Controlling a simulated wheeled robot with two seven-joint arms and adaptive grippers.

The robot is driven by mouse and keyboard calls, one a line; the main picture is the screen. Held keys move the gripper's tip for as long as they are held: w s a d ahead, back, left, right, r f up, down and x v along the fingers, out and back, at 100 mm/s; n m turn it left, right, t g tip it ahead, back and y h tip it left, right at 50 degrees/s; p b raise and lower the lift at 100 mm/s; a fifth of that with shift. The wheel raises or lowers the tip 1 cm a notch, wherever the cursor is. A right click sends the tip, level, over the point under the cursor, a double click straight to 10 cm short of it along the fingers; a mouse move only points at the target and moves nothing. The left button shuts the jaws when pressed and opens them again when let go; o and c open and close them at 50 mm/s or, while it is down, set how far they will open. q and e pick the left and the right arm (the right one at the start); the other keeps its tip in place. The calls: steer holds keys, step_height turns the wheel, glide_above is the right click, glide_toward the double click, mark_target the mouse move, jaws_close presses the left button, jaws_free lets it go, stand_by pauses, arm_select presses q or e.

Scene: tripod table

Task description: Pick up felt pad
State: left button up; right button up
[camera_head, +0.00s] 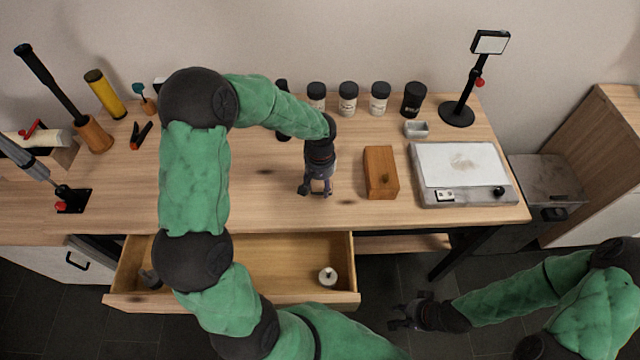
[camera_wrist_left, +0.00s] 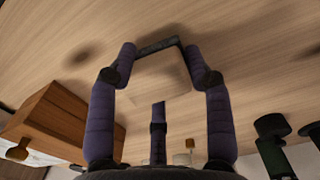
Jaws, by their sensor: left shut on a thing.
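My left gripper (camera_head: 316,191) is over the table, left of a wooden box. In the left wrist view, the left gripper (camera_wrist_left: 158,50) is shut on a thin dark grey strip (camera_wrist_left: 157,45), seen nearly edge-on between the fingertips. I take this to be the felt pad. In the head view the pad is too small to make out clearly. A shadow lies on the table near the gripper, but I cannot tell how high the pad is. My right gripper (camera_head: 408,316) is open and empty, off the table's front edge at the lower right.
The wooden box (camera_head: 380,173) with a knob stands right of the left gripper. Jars (camera_head: 347,98) line the back, and a white-topped device (camera_head: 462,170) is at right. An open drawer (camera_head: 330,298) juts from the front. The table left of the gripper is clear.

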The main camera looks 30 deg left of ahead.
arm_select(q)
steer(key=s+d+r+p, duration=0.2)
steer(key=s+r, duration=0.4)
steer(key=s+d+r+p, duration=0.3)
steer(key=s+r, duration=0.3)
steer(key=shift+s+d, duration=0.3)
steer(key=shift+s, duration=0.1)
